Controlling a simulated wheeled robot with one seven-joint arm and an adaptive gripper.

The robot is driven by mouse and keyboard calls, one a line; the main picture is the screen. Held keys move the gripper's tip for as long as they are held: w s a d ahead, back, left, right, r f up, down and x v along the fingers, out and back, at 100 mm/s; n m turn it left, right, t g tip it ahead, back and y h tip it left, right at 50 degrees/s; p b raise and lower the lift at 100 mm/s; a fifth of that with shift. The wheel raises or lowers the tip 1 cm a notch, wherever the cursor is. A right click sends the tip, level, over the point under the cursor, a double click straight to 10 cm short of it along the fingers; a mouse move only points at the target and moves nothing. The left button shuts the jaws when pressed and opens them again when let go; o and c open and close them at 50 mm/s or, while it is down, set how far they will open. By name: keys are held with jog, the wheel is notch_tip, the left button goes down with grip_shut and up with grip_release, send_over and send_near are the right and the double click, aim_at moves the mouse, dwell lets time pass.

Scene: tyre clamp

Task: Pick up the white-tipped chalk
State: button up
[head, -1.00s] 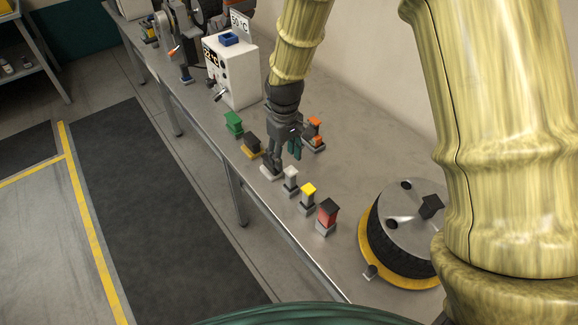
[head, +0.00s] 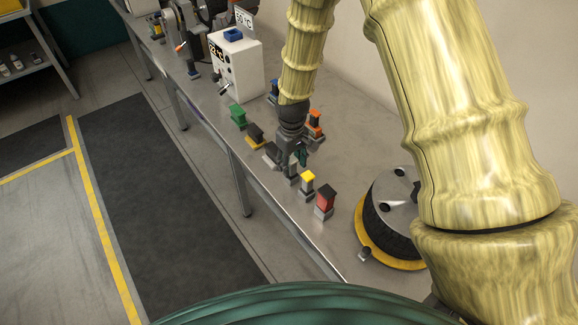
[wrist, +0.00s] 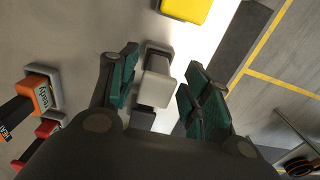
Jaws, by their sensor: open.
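The white-tipped chalk (wrist: 155,88) is a small block with a pale top on a grey base. In the wrist view it lies between the two green-padded fingers of my gripper (wrist: 163,72), with a gap on each side. My gripper is open and holds nothing. In the head view the gripper (head: 296,158) is low over the bench, right at the white-tipped chalk (head: 290,171), and partly hides it.
Beside it stand a yellow-topped block (head: 307,178) and a red block (head: 325,196). A round tyre clamp (head: 385,215) is at right. The bench's front edge is close.

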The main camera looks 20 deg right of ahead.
aim_at(292, 168)
jog(key=shift+s+d+f, duration=0.1)
jog(key=shift+s+f, duration=0.1)
jog(key=shift+f, duration=0.05)
jog(key=f, duration=0.1)
jog(key=w+f, duration=0.1)
jog(key=shift+f+p, duration=0.3)
jog(key=shift+p, duration=0.1)
jog(key=shift+s+r, duration=0.1)
jog(key=shift+s, duration=0.15)
jog(key=shift+w, duration=0.15)
jog(key=c, duration=0.5)
grip_shut()
